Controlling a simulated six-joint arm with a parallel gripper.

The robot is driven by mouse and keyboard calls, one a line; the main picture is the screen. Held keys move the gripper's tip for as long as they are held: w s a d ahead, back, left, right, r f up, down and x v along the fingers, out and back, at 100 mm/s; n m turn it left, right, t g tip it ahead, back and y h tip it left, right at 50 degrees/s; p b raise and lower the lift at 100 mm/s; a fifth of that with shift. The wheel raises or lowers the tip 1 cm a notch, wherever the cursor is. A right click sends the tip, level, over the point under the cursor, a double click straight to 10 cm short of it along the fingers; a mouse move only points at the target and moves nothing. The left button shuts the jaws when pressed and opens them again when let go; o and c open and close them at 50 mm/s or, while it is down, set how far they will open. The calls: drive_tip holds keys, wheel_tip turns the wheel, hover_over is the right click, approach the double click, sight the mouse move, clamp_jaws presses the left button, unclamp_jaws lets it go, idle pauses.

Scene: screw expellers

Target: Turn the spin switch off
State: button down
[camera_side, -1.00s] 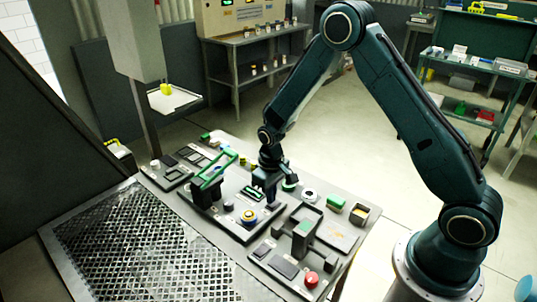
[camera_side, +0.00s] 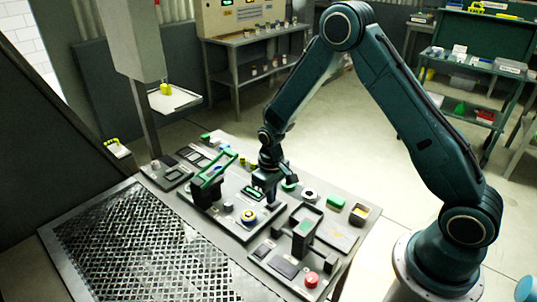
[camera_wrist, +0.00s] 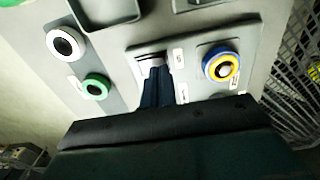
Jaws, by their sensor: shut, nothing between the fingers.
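My gripper (camera_side: 269,193) is over the middle of the control panel (camera_side: 322,222). In the wrist view its dark blue fingers (camera_wrist: 157,72) are together and empty. Their tips are at a small pale rocker-like switch (camera_wrist: 150,59) in a grey plate. This looks like the spin switch, but the labels beside it are too small to read. The fingers cover its lower part, so its position and any contact cannot be told. In the side view the switch is hidden by my gripper.
A blue and yellow ringed knob (camera_wrist: 221,66) is right of the fingers; a green button (camera_wrist: 96,86) and white ringed button (camera_wrist: 66,44) are left. In the side view, a green-handled lever (camera_side: 213,172), a red button (camera_side: 311,279) and a metal grating (camera_side: 140,250) are nearby.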

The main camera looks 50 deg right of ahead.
drive_tip(key=shift+f, duration=0.8)
idle(0.7)
drive_tip(key=shift+r, duration=3.5)
drive_tip(key=shift+r, duration=0.1)
drive_tip(key=s+r+t, duration=0.1)
drive_tip(key=s+r, duration=0.3)
drive_tip(key=r, duration=0.5)
drive_tip(key=s+r+t, duration=0.2)
drive_tip(key=s+r, duration=0.3)
drive_tip(key=r, duration=0.4)
drive_tip(key=s+r+t, duration=0.1)
drive_tip(key=s+r, duration=0.2)
drive_tip(key=s, duration=0.5)
drive_tip(key=s+a+r+t, duration=0.1)
drive_tip(key=s+r, duration=0.3)
drive_tip(key=s, duration=0.4)
drive_tip(key=shift+s+a+r+t, duration=0.15)
drive_tip(key=shift+s+a+t, duration=0.1)
drive_tip(key=shift+s+t, duration=0.1)
